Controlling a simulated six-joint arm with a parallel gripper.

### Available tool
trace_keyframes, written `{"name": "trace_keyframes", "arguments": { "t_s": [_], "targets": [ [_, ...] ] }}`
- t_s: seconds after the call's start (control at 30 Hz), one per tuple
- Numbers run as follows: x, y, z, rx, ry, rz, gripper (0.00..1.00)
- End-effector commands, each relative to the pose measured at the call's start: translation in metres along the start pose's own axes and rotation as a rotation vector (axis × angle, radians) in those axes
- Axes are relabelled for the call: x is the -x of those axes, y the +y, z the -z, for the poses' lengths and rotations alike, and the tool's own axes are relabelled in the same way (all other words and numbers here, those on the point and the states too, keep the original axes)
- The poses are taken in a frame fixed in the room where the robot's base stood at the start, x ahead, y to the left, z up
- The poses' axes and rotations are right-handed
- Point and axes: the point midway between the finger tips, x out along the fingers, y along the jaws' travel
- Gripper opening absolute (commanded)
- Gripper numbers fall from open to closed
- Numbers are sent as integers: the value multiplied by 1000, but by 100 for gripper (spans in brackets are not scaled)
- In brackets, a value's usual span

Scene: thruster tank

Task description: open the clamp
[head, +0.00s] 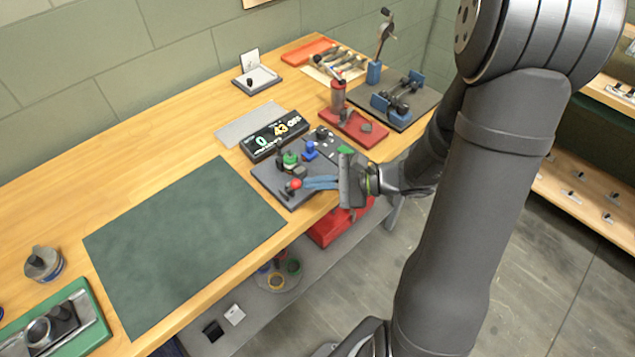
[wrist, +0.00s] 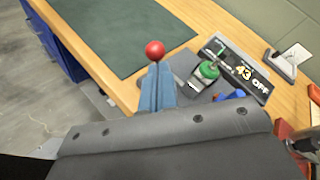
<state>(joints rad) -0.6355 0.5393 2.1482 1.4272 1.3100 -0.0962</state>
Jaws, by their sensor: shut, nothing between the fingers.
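A dark grey base plate (head: 271,184) on the bench carries a small green-topped fixture (head: 290,160), a blue fitting (head: 310,149) and a red ball knob (head: 294,184). The knob looks like the end of the clamp's handle; the rest of the clamp is hard to make out. My gripper (head: 308,183) has its blue fingers shut and empty, with the tips right at the knob. In the wrist view the red knob (wrist: 155,50) shows just beyond the closed fingertips (wrist: 158,68). I cannot tell whether they touch. The green fixture (wrist: 207,72) stands to their right.
A display box (head: 275,136) reading "43 OFF" stands behind the plate. A dark green mat (head: 185,245) lies clear to the left. A red stand (head: 352,127) and a blue-ended device (head: 398,97) stand farther back right. The bench's front edge runs below my gripper.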

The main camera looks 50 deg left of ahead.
Motion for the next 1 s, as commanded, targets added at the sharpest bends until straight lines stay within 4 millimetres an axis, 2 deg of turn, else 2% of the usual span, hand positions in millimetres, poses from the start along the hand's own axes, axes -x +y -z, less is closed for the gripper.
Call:
{"name": "trace_keyframes", "arguments": {
  "t_s": [0.57,1.0],
  "targets": [
    [-5,-10,-6,-64,68,-70,0],
    [-24,-38,-16,-261,272,-275,0]
  ]
}}
